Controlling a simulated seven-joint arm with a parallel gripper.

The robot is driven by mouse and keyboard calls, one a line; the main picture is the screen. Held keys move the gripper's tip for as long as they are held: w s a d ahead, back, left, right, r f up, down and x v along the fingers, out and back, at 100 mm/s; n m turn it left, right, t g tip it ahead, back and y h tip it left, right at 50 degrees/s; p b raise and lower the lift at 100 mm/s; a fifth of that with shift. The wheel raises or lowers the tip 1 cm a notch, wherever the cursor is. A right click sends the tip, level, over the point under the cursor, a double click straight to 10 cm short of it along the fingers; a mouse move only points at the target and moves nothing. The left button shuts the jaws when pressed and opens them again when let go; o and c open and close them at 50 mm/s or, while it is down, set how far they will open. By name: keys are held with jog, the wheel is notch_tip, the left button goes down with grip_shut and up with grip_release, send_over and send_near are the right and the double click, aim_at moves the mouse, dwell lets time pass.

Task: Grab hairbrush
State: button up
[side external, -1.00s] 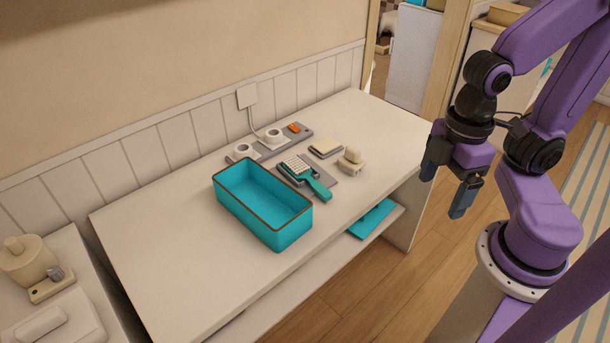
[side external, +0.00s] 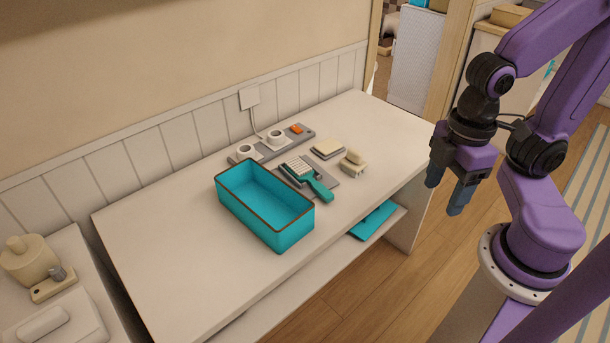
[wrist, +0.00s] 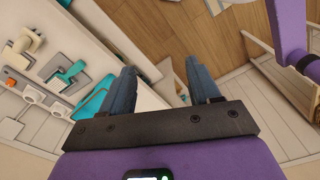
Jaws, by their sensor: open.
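The hairbrush (side external: 310,181) has a teal handle and a pale bristle head. It lies on a flat grey piece on the white table, just right of the teal bin. In the wrist view the hairbrush (wrist: 67,76) shows at the left. My gripper (side external: 447,199) is open and empty. It hangs off the right end of the table, well apart from the hairbrush. In the wrist view its two blue fingers (wrist: 160,88) are spread, with the table edge beyond them.
A teal open bin (side external: 264,212) stands on the table (side external: 170,262). A grey power strip (side external: 272,146), a cream block (side external: 327,149) and a beige object (side external: 353,163) lie near the brush. A teal item (side external: 375,221) is on the lower shelf. The table's left part is clear.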

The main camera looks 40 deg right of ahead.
jog(key=w+a+f+m+y, duration=0.1)
jog(key=a+f+m+y, duration=0.1)
jog(key=a+f+m, duration=0.35)
jog(key=m+t+h, duration=0.4)
jog(key=m+t, duration=0.4)
jog(key=t, duration=0.5)
send_near(324, 191)
jog(key=x, duration=0.4)
jog(key=shift+w+d+r, duration=0.1)
jog(key=shift+w+r, duration=0.1)
jog(key=shift+r, duration=0.1)
jog(key=shift+f+x, duration=0.1)
jog(key=shift+x, duration=1.2)
jog(key=shift+f+x, duration=0.15)
jog(key=shift+x, duration=1.1)
jog(key=shift+s+f, duration=0.1)
jog(key=shift+s, duration=0.05)
jog(key=c, duration=1.1)
